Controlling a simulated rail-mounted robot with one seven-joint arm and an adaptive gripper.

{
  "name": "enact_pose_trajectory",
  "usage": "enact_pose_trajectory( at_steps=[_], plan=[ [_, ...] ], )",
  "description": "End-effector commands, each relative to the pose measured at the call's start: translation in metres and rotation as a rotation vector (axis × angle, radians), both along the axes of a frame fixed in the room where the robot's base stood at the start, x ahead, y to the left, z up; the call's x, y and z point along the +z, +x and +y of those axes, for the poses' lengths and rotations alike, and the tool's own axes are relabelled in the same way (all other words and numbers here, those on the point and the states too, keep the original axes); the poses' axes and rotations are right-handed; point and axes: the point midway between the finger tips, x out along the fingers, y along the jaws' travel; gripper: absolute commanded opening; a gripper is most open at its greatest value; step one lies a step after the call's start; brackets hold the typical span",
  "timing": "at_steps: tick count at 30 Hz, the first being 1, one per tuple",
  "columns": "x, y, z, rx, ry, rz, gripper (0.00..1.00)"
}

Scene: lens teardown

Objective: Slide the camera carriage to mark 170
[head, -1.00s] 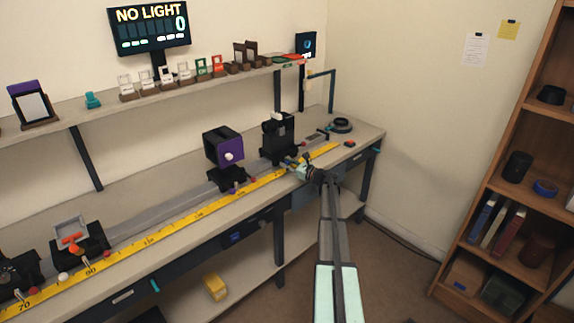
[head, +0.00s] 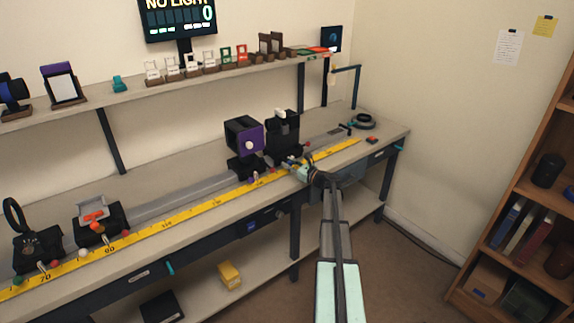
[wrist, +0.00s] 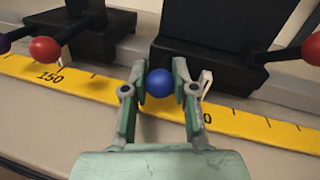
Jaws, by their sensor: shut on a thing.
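The camera carriage (head: 284,138) is a black block on a dark base, riding the grey rail near its right part. My gripper (head: 305,173) is at its front, and in the wrist view my gripper (wrist: 160,84) is shut on a blue ball knob (wrist: 160,82). The black carriage base (wrist: 212,38) rises just behind the knob. A white pointer (wrist: 206,83) stands right of the fingers over the yellow scale (wrist: 265,130). The 150 mark shows to the left; the number beside the right finger is partly hidden, ending in 0.
The purple box carriage (head: 243,136) stands close on the left, with a narrow gap between the bases in the wrist view. Two more carriages, one with an orange part (head: 98,220), sit far left. The rail is clear to the right, up to a black ring (head: 363,121).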

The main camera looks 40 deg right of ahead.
Motion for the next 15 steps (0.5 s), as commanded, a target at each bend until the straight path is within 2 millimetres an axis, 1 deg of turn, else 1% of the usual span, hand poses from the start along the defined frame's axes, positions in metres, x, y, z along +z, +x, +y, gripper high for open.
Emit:
enact_pose_trajectory(
  at_steps=[3,4,5,6,15],
  plan=[
    [0.0012,0.0018,-0.0011,-0.002,0.001,-0.002,0.00],
    [0.0012,0.0018,-0.0011,-0.002,0.001,-0.002,0.34],
    [0.0012,0.0018,-0.0011,-0.002,0.001,-0.002,0.45],
    [0.0011,0.0018,-0.0011,-0.002,0.001,-0.001,0.53],
    [0.0006,0.0005,-0.0010,-0.002,0.000,-0.001,0.53]
  ],
)
